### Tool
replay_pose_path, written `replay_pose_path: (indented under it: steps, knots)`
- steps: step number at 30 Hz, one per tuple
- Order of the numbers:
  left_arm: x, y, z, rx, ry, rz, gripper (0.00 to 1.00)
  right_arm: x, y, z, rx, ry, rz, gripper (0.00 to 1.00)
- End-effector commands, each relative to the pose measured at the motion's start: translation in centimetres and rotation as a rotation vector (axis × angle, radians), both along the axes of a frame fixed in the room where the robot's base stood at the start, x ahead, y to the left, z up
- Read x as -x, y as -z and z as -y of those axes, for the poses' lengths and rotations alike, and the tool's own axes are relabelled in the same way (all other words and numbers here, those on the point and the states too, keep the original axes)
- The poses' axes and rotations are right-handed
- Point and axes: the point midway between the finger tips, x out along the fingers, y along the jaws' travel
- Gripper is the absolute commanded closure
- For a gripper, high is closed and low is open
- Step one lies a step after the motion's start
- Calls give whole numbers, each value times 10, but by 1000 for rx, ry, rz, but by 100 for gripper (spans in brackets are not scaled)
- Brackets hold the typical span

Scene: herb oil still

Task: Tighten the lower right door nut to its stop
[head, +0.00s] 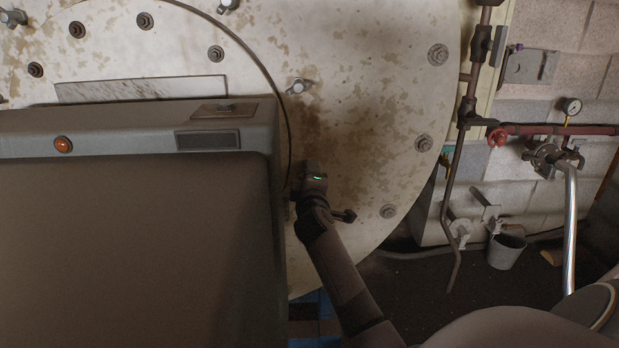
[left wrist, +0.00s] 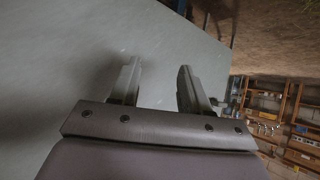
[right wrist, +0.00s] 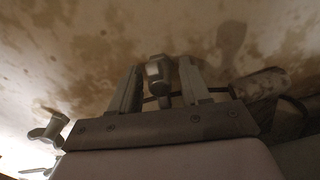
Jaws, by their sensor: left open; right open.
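In the right wrist view, a pale metal wing nut (right wrist: 157,72) stands on the stained door face (right wrist: 90,60). It shows between the two fingers of my right gripper (right wrist: 160,84), which are open on either side of it. I cannot tell whether either finger touches it. In the head view my right gripper (head: 311,174) is at the right rim of the round door, and the nut there is hidden. My left gripper (left wrist: 158,84) is open and empty in the left wrist view, in front of a plain grey surface. It is not visible in the head view.
Another wing nut (head: 298,86) sits higher on the door rim; one also shows at left in the right wrist view (right wrist: 48,132). A large grey box (head: 130,230) covers the lower left. Pipes, a gauge (head: 571,106) and a bucket (head: 506,250) are at right.

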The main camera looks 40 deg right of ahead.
Motion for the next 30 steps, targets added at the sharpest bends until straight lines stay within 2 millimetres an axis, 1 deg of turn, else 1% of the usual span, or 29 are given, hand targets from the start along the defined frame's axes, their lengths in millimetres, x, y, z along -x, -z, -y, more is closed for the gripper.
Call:
replay_pose_path:
  steps: [12,15,20,30]
  knots:
    - [1,-8,-2,-8,6,0,54,40,1,-35,-2,-3,-2,54]
    - [1,-8,-2,-8,6,0,54,47,1,-40,-1,-1,-1,54]
    - [1,-9,-2,-8,6,0,54,52,1,-45,-3,-1,-2,54]
    - [1,-9,-2,-7,5,0,54,52,1,-45,-2,0,-1,54]
